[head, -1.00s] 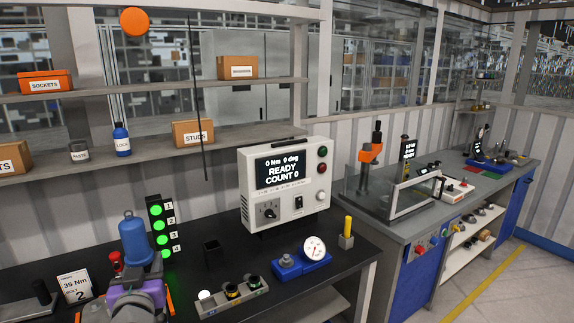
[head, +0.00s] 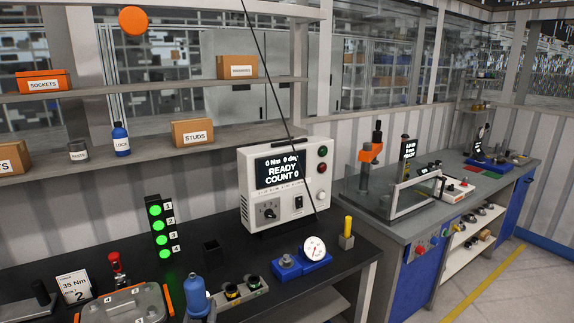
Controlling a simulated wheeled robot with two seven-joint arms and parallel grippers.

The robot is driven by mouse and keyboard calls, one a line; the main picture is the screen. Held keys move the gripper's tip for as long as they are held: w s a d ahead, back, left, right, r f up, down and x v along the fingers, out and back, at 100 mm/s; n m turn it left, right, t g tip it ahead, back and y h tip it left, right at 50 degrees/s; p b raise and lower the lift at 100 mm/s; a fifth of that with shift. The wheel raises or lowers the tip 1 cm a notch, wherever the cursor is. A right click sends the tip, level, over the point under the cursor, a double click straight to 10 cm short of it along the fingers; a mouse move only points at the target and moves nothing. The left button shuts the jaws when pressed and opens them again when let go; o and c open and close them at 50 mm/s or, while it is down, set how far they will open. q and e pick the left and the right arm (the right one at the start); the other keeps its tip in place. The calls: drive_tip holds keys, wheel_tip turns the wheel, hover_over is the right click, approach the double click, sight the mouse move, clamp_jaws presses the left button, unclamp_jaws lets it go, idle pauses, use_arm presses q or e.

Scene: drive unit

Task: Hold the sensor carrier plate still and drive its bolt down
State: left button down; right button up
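A grey plate-like housing top (head: 135,305) with number labels 4 and 3 sits at the bottom left between orange edge strips. It is cut off by the frame's bottom edge, and I cannot make out a bolt on it. A blue rounded cylinder with a grey lower part (head: 196,294) stands just right of it, also cut off below. I cannot tell whether this is a driver or part of my arm. A red-topped clamp-like part (head: 117,266) is behind the housing. No gripper fingers show, so I cannot see any hold on the plate.
A card (head: 74,287) reads 35 Nm, bolt 2. Green lamps (head: 158,228) are lit. The controller (head: 287,185) shows READY, COUNT 0. A socket tray (head: 230,296) and a blue dial gauge stand (head: 301,265) stand on the bench. A thin dark cable (head: 270,80) slants across the view.

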use_arm(q)
drive_tip(key=s+d+f+m+h, duration=0.1)
drive_tip(key=d+f+h, duration=0.1)
drive_tip(key=d+f, duration=0.2)
drive_tip(key=shift+f, duration=0.4)
